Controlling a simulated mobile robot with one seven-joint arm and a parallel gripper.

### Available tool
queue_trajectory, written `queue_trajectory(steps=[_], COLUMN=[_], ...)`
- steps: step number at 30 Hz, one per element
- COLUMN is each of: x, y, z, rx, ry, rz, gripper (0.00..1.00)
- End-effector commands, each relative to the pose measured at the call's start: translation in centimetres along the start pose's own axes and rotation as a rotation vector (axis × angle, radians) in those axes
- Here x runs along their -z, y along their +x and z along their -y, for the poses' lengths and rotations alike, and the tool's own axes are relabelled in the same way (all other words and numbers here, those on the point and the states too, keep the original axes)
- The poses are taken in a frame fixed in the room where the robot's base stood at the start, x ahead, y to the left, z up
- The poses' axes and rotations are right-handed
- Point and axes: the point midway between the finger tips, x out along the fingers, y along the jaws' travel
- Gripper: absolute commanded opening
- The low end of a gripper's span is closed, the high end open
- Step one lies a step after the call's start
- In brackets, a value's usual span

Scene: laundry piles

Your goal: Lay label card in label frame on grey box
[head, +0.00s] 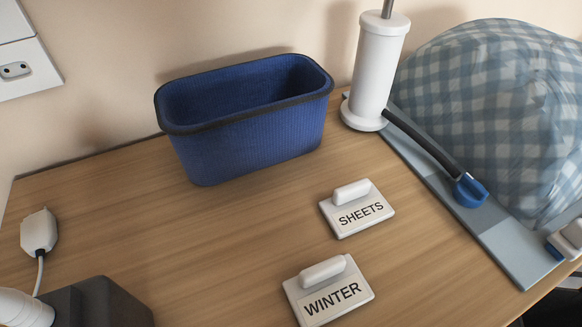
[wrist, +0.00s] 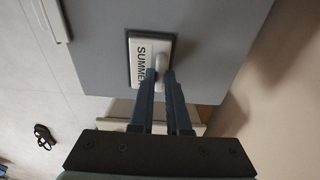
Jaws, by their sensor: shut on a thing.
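In the wrist view my gripper (wrist: 162,74) is shut on the white handle of the label card (wrist: 141,48), which reads SUMMER. The card lies over the dark-edged label frame (wrist: 128,36) on the face of the grey box (wrist: 222,45). Dark edging shows around the card, and the card looks roughly lined up with it. I cannot tell whether the card rests fully in the frame or is just above it. My fingers hide part of the card's lower right side. The gripper, this card and the grey box's frame are not seen in the head view.
On the wooden table in the head view are a SHEETS card (head: 357,208), a WINTER card (head: 328,291), a blue bin (head: 250,135), a white pump (head: 375,65) and a checked bundle (head: 490,110). A white plug (head: 38,232) lies at left. A dark object (wrist: 43,137) is on the floor.

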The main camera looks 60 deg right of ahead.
Motion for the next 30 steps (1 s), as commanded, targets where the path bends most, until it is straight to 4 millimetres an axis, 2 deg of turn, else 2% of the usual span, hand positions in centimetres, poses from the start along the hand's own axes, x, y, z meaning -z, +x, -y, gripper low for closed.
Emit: queue_trajectory(steps=[5,6,11,19,22,26,30], x=[-0.1,-0.1,-0.1,0.0,0.0,0.0,0.1], y=[0.3,0.3,0.2,0.2,-0.4,-2.5,-5.8], z=[0.0,0.0,0.0,0.0,0.0,0.0,0.1], rx=[0.0,0.0,0.0,0.0,0.0,0.001,0.002], ry=[-0.001,-0.001,0.0,0.0,0.0,-0.002,-0.001], rz=[0.0,0.0,0.0,0.0,0.0,0.0,0.001], gripper=[0.0,0.16,0.45,0.45,0.45,0.45,0.45])
